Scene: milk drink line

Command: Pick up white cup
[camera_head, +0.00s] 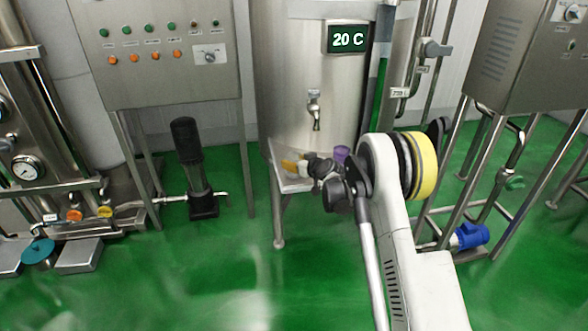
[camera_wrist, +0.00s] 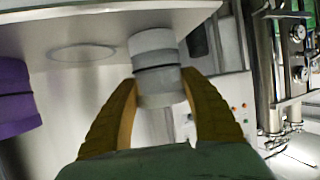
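The white cup (camera_wrist: 156,52), pale grey-white with a dark band, shows in the wrist view between the two yellow-brown fingers of my gripper (camera_wrist: 160,88). Both fingertips lie against its sides with no clear gap, so the gripper looks shut on it. The cup's far end overlaps the pale shelf in that view; I cannot tell whether it stands on it or is lifted. In the head view my gripper (camera_head: 292,167) is over the small shelf (camera_head: 288,183) below the tank tap. The white cup cannot be made out there.
A purple cup (camera_wrist: 16,92) stands to the left in the wrist view; it also shows in the head view (camera_head: 341,153), right of my gripper. The tap (camera_head: 315,112) of the steel tank (camera_head: 290,75) is above the shelf. Green floor (camera_head: 180,285) is clear in front.

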